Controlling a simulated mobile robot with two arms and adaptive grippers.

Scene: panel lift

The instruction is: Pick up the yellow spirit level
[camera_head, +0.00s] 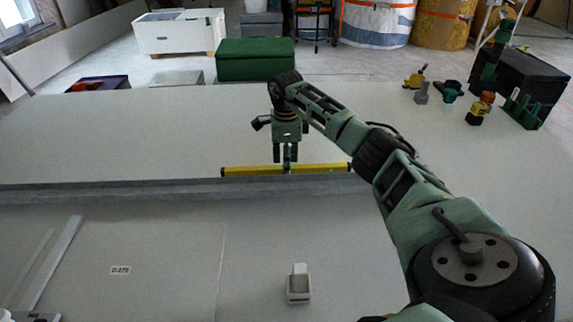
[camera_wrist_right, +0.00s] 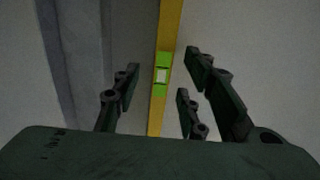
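The yellow spirit level (camera_head: 248,171) lies flat and crosswise in the head view, just behind a long grey rail. In the right wrist view the level (camera_wrist_right: 171,28) runs lengthwise through the middle, with a bright green vial section (camera_wrist_right: 162,75). My right gripper (camera_head: 288,156) points down over the middle of the level. In its wrist view my right gripper (camera_wrist_right: 163,68) is open, with fingers on both sides of the level and a visible gap on each side. Its height above the level is hard to judge. My left gripper is not in view.
The grey rail (camera_head: 120,194) runs close along the level's near side. A small white-grey block (camera_head: 298,284) stands on the near panel (camera_head: 180,240). Several tools and a black case (camera_head: 525,78) are at the far right. The panel left of the level is clear.

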